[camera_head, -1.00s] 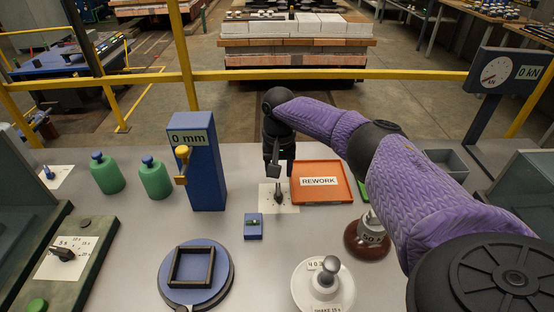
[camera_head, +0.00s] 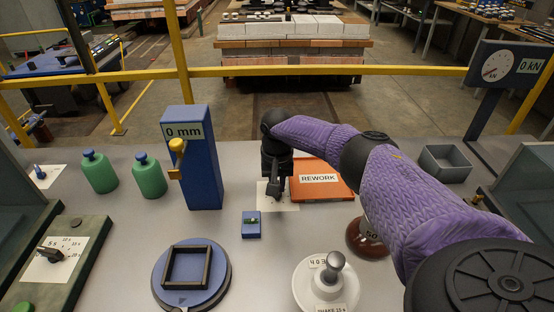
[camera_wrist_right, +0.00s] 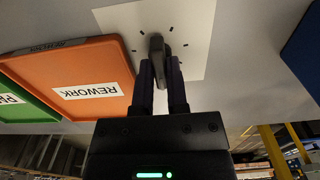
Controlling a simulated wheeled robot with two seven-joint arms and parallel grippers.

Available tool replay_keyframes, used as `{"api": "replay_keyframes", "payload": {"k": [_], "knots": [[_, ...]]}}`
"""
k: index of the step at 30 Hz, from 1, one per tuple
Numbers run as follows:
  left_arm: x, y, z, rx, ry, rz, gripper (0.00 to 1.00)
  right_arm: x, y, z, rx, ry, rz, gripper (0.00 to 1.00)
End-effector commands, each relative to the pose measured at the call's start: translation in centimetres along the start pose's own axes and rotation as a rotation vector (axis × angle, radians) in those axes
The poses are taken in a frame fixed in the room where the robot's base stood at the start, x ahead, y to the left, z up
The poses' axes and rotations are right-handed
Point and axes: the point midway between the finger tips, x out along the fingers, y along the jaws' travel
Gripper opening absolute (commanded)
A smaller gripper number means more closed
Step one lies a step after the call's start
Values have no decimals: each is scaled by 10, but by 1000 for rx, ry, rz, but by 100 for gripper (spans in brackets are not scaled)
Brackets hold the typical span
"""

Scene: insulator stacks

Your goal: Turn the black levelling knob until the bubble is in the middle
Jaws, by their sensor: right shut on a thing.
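The black levelling knob (camera_wrist_right: 157,44) stands on a white card (camera_wrist_right: 196,30) with short black tick marks around it, seen in the right wrist view. My right gripper (camera_wrist_right: 164,60) is shut on the knob, one finger on each side. In the head view the right gripper (camera_head: 274,191) hides most of the knob, over the white card (camera_head: 290,203). A small blue block with a green vial (camera_head: 251,220), the level, sits just in front of the card. The bubble's place in the vial is too small to tell. My left gripper is in neither view.
The orange REWORK tray (camera_head: 321,193) lies right beside the card.

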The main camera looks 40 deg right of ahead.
Motion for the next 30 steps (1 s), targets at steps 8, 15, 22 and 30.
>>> {"api": "replay_keyframes", "payload": {"k": [8, 15, 22, 30], "knots": [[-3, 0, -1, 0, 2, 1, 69, -1, 0, 0, -22, 0, 0, 0], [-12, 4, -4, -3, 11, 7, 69, -2, 0, 1, -149, -1, -1, 0], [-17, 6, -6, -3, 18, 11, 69, 0, 0, 0, -350, -1, -1, 0], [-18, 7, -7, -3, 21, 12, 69, 0, 0, 0, -583, 0, -1, 0]]}}
